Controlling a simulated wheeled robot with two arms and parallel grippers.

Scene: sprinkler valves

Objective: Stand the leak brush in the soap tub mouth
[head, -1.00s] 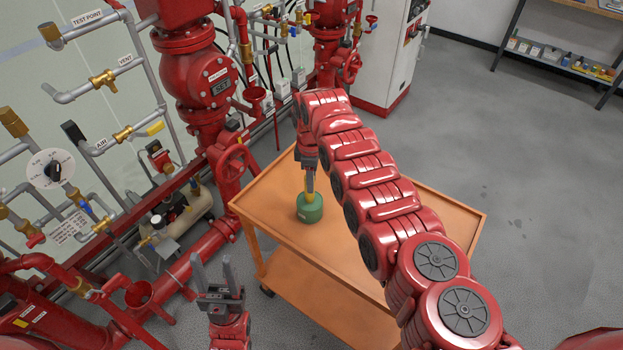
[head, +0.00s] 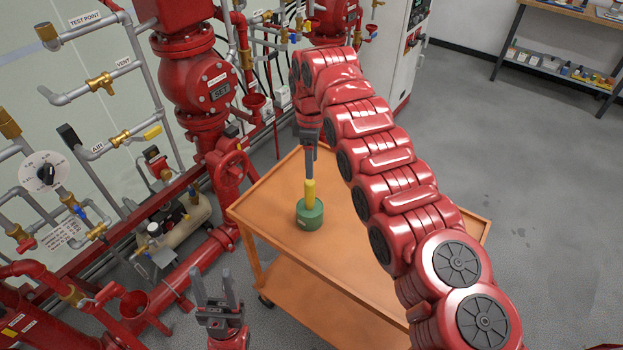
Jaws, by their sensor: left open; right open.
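The green soap tub (head: 309,217) stands upright on the orange cart. The leak brush (head: 310,192), with its yellow handle, stands upright in the tub's mouth; its lower end is hidden inside the tub. My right gripper (head: 309,172) points down directly above the brush, with its fingers at or just over the handle's top. It is open, though the fingers overlap in this view and the gap does not show. My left gripper (head: 215,290) is open and empty, pointing up at the lower left, in front of the cart and well away from the tub.
The orange cart top (head: 370,270) is otherwise clear where visible; my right arm covers part of it. A shelf (head: 565,70) is at the far right.

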